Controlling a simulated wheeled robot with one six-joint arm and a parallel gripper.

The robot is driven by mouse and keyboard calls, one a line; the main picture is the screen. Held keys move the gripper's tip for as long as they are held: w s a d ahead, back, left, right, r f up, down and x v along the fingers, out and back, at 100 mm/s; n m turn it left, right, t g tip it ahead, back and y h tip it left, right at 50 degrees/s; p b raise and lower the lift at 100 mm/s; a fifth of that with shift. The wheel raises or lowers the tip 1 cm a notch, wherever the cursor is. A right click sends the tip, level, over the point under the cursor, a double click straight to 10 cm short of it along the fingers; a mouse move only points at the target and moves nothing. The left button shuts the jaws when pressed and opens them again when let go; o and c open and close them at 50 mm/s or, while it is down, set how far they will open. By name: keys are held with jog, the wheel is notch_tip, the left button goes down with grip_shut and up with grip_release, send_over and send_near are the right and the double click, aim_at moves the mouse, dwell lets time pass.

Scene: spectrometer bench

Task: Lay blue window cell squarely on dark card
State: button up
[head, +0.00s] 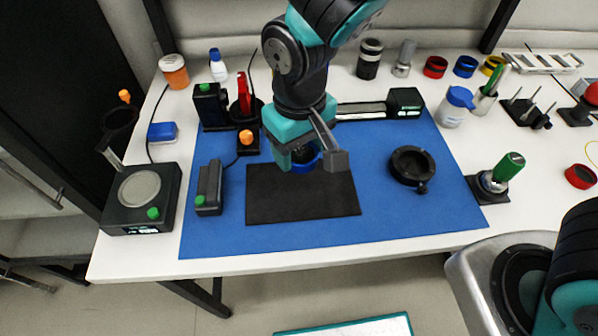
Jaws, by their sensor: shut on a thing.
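The dark card (300,205) lies flat on the blue mat (370,222), near its middle. My gripper (310,163) is over the card's back edge, pointing down. It is shut on the blue window cell (305,166), a small dark-blue round piece partly hidden behind the fingers. I cannot tell whether the cell touches the card or hangs just above it. The front and middle of the card are bare.
A black ring mount (411,166) stands on the mat right of the card. A black block with a green knob (208,188) stands left of it. A balance (141,199) is at the far left. A green-handled tool (502,172) stands right. Coloured rings (466,66) sit behind.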

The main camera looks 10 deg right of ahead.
aim_at(299, 186)
notch_tip(299, 186, down, 8)
jog(key=shift+f, duration=0.1)
jog(key=shift+f, duration=0.1)
dwell(0.3)
jog(key=o, duration=0.9)
jog(key=shift+o, duration=0.2)
